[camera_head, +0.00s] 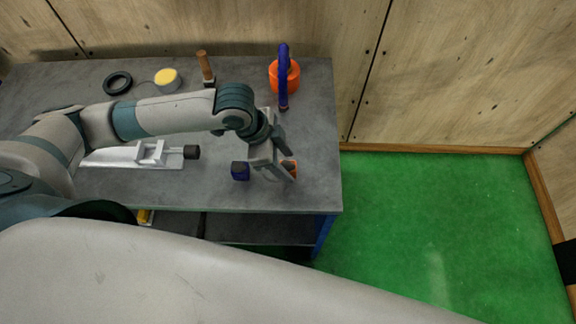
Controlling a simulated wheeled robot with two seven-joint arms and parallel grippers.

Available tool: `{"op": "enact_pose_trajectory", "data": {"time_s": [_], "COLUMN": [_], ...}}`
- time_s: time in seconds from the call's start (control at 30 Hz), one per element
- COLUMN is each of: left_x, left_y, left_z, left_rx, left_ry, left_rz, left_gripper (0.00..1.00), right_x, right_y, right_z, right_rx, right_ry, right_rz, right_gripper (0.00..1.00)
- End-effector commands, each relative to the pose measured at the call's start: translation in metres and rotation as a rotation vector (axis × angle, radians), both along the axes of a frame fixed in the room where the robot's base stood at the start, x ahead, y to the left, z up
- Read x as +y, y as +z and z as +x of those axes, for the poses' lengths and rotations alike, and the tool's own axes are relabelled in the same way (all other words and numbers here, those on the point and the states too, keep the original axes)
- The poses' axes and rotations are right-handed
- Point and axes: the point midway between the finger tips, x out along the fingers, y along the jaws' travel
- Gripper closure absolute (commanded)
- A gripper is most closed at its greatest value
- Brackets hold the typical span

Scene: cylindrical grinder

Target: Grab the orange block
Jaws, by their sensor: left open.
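My left arm reaches across the table from the left. Its gripper is open, with the fingers close to the block. I cannot tell whether the block is fully between the fingers or whether they touch it. My right gripper is not in view.
A dark blue block (240,171) stands just left of the gripper. A grey vise-like tool (152,153) lies further left. An orange container with a blue handle (284,77), a wooden-handled tool (205,67), a yellow-topped roll (167,80) and a black ring (118,83) stand behind.

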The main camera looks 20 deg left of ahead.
Motion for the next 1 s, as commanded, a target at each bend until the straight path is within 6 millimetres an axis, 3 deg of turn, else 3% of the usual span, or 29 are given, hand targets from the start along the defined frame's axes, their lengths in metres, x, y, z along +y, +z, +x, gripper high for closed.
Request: {"op": "enact_pose_trajectory", "data": {"time_s": [0.2, 0.63, 0.8, 0.83, 1.0], "left_x": [-0.0049, -0.0047, -0.0046, -0.0046, -0.0047], "left_y": [-0.0128, -0.0128, -0.0127, -0.0127, -0.0126], "left_z": [0.0014, 0.0015, 0.0015, 0.0014, 0.0015], "left_rx": [-0.001, -0.001, -0.001, -0.001, -0.001], "left_ry": [0.000, -0.001, -0.001, -0.001, -0.001], "left_rz": [0.000, 0.000, 0.000, 0.000, 0.000], "left_gripper": [0.50, 0.50, 0.91, 0.94, 0.94], "right_x": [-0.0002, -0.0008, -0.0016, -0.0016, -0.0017], "right_y": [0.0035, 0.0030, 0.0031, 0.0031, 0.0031], "right_z": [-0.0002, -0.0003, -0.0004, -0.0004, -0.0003], "right_rx": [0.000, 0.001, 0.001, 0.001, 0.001], "right_ry": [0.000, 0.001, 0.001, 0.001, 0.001], "right_rz": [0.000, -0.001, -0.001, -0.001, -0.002], "right_gripper": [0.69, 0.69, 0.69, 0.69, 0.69]}}
